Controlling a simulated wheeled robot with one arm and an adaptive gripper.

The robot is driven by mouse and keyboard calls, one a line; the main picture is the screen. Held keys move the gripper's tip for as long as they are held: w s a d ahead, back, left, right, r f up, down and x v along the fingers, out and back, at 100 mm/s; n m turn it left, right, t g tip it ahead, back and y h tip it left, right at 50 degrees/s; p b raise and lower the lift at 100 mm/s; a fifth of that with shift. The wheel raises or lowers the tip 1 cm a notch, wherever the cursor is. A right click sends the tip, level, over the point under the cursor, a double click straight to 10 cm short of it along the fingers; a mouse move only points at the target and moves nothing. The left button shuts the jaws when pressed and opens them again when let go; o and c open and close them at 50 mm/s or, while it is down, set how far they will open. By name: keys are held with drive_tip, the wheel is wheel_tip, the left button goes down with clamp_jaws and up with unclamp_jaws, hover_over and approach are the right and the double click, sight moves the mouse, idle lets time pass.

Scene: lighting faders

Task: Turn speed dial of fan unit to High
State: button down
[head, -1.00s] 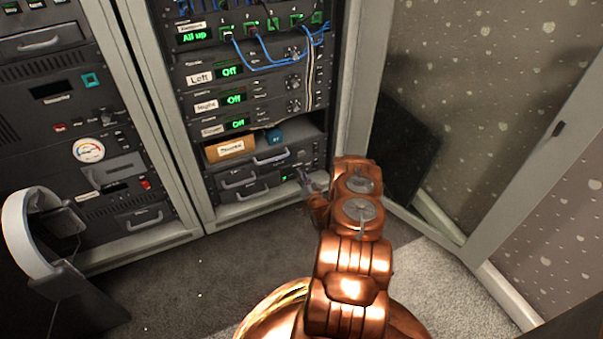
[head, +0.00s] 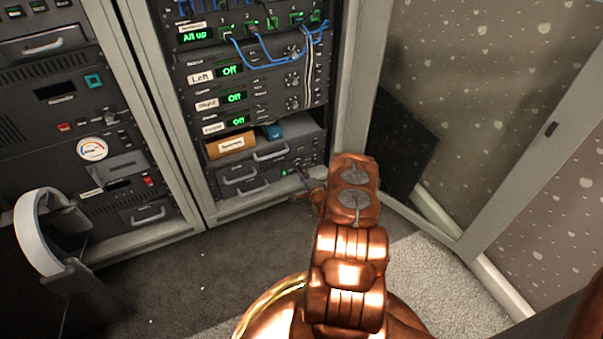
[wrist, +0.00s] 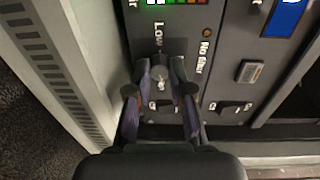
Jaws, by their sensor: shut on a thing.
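The fan unit is a dark panel (wrist: 200,50) low in the rack, with a lit green and red bar at the top of the wrist view. Its speed dial (wrist: 161,82) sits between my fingertips below the word "Low". My gripper (wrist: 161,76) is shut on the dial, one finger on each side. The fingers hide part of the dial and of the labels around it, so I cannot read its setting. In the head view my gripper (head: 304,180) is at the bottom right of the rack, small and partly hidden by my arm.
An amber "No filter" light (wrist: 206,32) and small switches are on the same panel, right of the dial. The rack's grey side post (wrist: 95,60) is close on the left. An open rack door (head: 480,130) stands to the right. The carpet (head: 220,270) in front is clear.

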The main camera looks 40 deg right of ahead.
drive_tip(key=shift+m, duration=1.4)
drive_tip(key=c, duration=1)
unclamp_jaws()
drive_tip(key=shift+c, duration=0.2)
drive_tip(key=v, duration=1.1)
drive_tip(key=shift+s, duration=0.45)
drive_tip(key=shift+a, duration=0.1)
